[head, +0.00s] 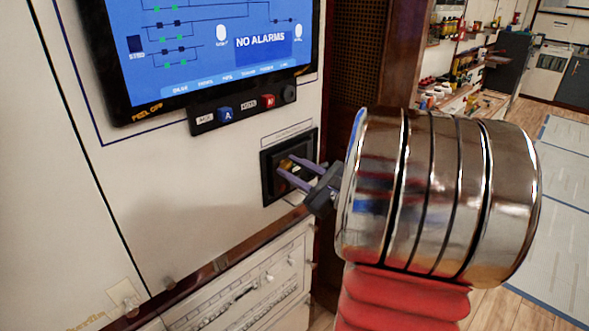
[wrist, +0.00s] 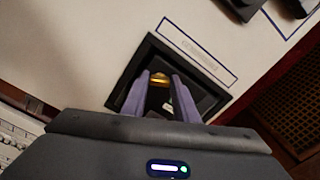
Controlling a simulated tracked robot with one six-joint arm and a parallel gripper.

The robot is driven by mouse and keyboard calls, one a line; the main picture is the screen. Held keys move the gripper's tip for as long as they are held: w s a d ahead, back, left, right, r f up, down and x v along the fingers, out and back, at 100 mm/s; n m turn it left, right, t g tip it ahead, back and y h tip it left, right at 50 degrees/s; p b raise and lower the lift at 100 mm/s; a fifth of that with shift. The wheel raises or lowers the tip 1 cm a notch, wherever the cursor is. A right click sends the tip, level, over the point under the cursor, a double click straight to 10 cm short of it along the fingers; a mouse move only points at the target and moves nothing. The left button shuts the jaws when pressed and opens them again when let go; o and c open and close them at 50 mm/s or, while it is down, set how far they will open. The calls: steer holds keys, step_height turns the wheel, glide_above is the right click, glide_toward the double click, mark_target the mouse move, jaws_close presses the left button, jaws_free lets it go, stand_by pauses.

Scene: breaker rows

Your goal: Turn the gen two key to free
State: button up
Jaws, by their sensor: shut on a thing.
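A black square key switch (head: 268,178) is set in the white panel below the screen. My gripper (head: 287,167) reaches into it from the right, with its two purple fingers inside the dark frame. The wrist view shows the same switch (wrist: 205,95) and my gripper's fingers (wrist: 160,92) on either side of a brass-coloured key (wrist: 158,80). The fingers are shut on the key. The key is mostly hidden between them, and I cannot tell which position it points to. The label plate above the switch is too blurred to read.
A screen (head: 200,45) reading "NO ALARMS" is above, with a button strip (head: 240,107) under it. A lower cabinet (head: 250,285) with printed panels juts out below. A brown mesh panel (head: 357,60) stands right of the white panel. Open floor lies at the far right.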

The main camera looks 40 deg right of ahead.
steer(key=n, duration=0.6)
steer(key=shift+a+f, duration=0.15)
steer(key=n, duration=0.6)
steer(key=shift+a+f+n, duration=0.1)
steer(key=shift+f+n, duration=0.1)
steer(key=shift+n, duration=0.1)
steer(key=o, duration=1.1)
steer(key=shift+c, duration=0.2)
steer(key=shift+r, duration=0.1)
steer(key=shift+s, duration=0.9)
steer(key=s, duration=1.2)
steer(key=shift+d, duration=0.25)
